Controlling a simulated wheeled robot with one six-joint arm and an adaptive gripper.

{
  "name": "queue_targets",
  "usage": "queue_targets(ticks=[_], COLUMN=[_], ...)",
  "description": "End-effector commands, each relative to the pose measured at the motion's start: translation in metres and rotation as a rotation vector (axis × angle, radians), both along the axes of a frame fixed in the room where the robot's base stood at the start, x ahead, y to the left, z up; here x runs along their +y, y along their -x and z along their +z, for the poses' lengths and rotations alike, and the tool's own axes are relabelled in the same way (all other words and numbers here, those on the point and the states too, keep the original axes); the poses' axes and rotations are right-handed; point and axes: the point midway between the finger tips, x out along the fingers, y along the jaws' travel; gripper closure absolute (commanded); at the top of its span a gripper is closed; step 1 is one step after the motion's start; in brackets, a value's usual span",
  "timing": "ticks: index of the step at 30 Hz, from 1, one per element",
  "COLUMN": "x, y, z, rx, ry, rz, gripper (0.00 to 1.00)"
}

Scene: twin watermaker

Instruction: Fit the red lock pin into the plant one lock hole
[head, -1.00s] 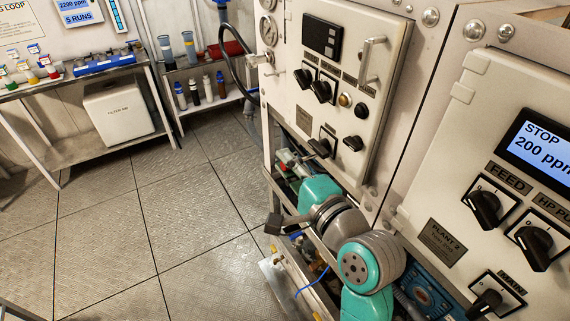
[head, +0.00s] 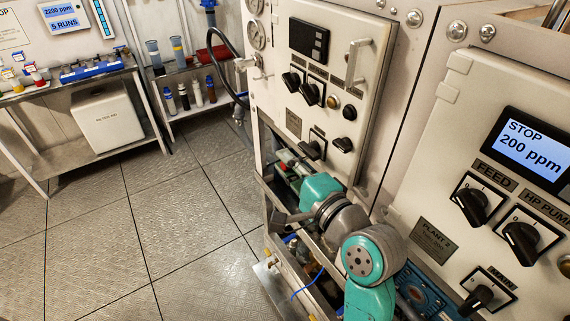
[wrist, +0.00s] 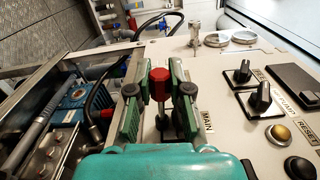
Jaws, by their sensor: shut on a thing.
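My gripper (wrist: 160,92) is shut on the red lock pin (wrist: 159,80), whose red head shows between the two green fingers in the wrist view. The pin's lower part is not clearly visible. In the wrist view the pin is in front of the plant one panel, beside the MAIN label (wrist: 208,121). The MAIN switch (head: 313,150) shows low on that panel in the head view. The lock hole itself is not clear in either view. In the head view my gripper is mostly hidden beside the panel's lower edge.
The plant two panel (head: 433,236) stands at the right, with several black knobs. Pipes and a blue pump (wrist: 73,95) lie in the open frame below the panels. A bench (head: 60,92) and shelf stand at the back left. The floor (head: 150,220) between is clear.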

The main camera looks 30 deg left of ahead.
Motion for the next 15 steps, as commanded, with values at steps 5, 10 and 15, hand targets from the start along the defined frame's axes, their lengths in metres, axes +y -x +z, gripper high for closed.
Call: queue_targets(ticks=[5, 10, 15], x=[-0.0015, -0.0013, -0.0013], y=[-0.0035, -0.003, -0.003], z=[-0.0003, -0.0003, -0.0004], rx=[0.0, 0.0, 0.0], ry=[0.0, 0.0, 0.0], rz=[0.0, 0.0, 0.0], gripper=[0.79, 0.52, 0.52])
